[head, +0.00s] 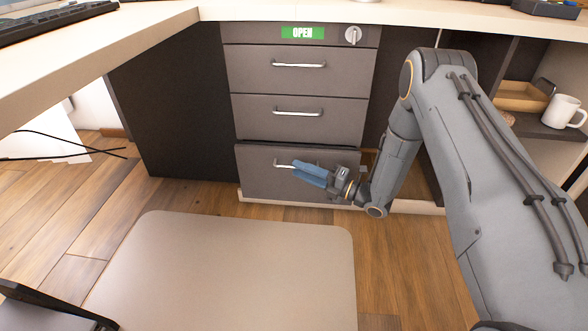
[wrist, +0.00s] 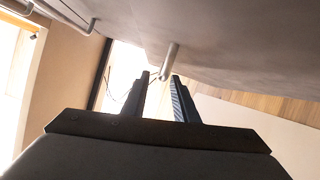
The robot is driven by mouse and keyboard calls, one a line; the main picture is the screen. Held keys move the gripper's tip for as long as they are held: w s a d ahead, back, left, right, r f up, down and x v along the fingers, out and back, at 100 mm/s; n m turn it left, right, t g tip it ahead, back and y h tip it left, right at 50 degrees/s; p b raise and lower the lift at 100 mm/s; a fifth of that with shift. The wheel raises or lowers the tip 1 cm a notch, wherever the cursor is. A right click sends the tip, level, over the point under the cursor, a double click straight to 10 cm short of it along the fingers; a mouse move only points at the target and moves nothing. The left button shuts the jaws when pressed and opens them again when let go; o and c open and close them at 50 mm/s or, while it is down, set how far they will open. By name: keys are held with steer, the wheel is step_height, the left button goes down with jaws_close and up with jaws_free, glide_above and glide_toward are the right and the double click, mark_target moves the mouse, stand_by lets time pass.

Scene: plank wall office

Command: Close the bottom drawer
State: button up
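The bottom drawer (head: 262,176) is the lowest grey front of the cabinet in the head view. Its front stands out a little from the drawers above, so it is partly open. Its metal handle (head: 280,163) is partly hidden by my gripper (head: 296,172). My gripper has blue fingers and lies across the right half of the drawer front. In the wrist view, the fingers (wrist: 161,76) are apart with a gap between them. The handle (wrist: 170,60) shows just past and between the fingertips; I cannot tell whether they touch it.
Two upper drawers (head: 300,118) and a top panel with a green OPEN sign (head: 303,33) and a knob (head: 353,35) look flush. A beige chair seat (head: 225,265) stands in front of the cabinet. An open shelf with a white mug (head: 563,111) is at right.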

steer(key=shift+b+x, duration=0.55)
steer(key=shift+x, duration=1.25)
steer(key=shift+d, duration=0.1)
jaws_close()
steer(key=shift+f, duration=0.1)
